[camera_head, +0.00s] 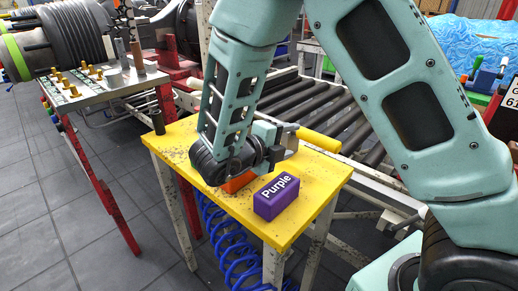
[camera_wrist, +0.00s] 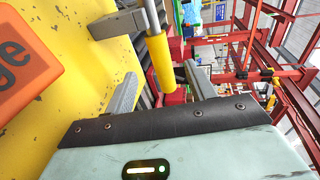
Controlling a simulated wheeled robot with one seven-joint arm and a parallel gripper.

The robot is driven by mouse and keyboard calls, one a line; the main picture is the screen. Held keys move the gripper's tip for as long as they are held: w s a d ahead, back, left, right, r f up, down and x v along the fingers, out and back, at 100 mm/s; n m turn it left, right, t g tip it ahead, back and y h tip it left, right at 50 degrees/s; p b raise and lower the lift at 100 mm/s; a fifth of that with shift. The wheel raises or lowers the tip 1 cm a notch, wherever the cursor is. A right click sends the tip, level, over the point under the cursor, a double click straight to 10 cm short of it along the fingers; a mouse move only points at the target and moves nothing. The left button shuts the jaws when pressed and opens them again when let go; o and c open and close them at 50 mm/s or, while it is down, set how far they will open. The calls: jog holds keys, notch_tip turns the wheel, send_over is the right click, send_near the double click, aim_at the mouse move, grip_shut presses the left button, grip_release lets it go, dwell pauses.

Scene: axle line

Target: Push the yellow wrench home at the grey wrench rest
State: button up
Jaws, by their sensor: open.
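The yellow wrench (camera_wrist: 160,62) shows in the wrist view as a yellow handle on a thin grey shaft. Its shaft runs up out of the picture, so its far end is hidden. A grey bracket (camera_wrist: 117,24), probably the grey wrench rest, stands beside the shaft; I cannot tell whether they touch. My gripper (camera_wrist: 164,68) is open, with one finger on each side of the handle and visible space beside it. In the head view my gripper (camera_head: 279,141) is low over the far edge of the yellow table, and a yellow handle (camera_head: 319,140) shows just right of it.
A purple box (camera_head: 276,197) and an orange box (camera_head: 238,183), partly behind my arm, sit on the yellow table (camera_head: 236,217). A roller conveyor (camera_head: 343,120) lies behind. The table's front left is clear.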

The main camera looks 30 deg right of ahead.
jog(key=v, duration=1)
jog(key=shift+a+b, duration=0.3)
jog(key=shift+a, duration=0.05)
jog(key=shift+s+r, duration=0.1)
